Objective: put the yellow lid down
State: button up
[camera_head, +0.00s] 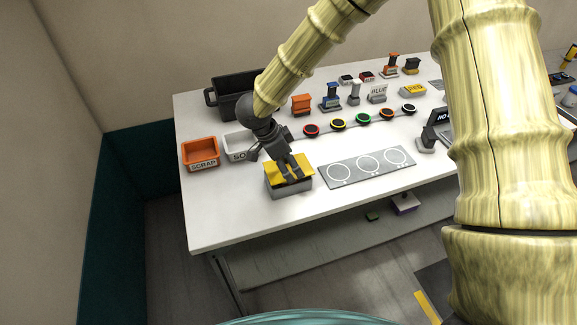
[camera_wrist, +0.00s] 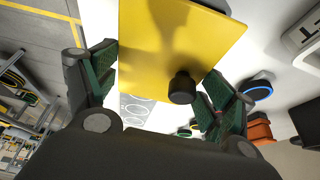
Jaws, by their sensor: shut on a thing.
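The yellow lid (camera_head: 273,170) is over a grey open-looking box (camera_head: 293,191) near the front left of the white table. It is a flat plate; in the wrist view the lid (camera_wrist: 150,45) fills the top middle, with a dark round knob (camera_wrist: 183,87) on it. My gripper (camera_head: 290,172) reaches down over the lid and is shut on it. In the wrist view, my gripper's (camera_wrist: 160,88) green-padded fingers stand at either side of the lid's near part. The fingers hide part of the lid. I cannot tell whether the lid touches the box.
A grey mat with three white circles (camera_head: 367,167) lies right of the box. An orange SCRAP bin (camera_head: 200,154) and a pale bin (camera_head: 238,144) stand to the left. Several coloured rings line the table behind. Bare table (camera_head: 240,208) lies in front.

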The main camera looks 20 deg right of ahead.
notch_tip(320, 180, down, 2)
jog(key=shift+w+f+p, duration=0.1)
jog(key=shift+f+p, duration=0.05)
jog(key=shift+p, duration=0.15)
jog(key=o, duration=1)
jog(key=shift+f, duration=0.1)
jog(key=shift+c, duration=0.2)
jog(key=b+v, duration=0.2)
jog(key=v, duration=1)
jog(key=shift+b, duration=0.3)
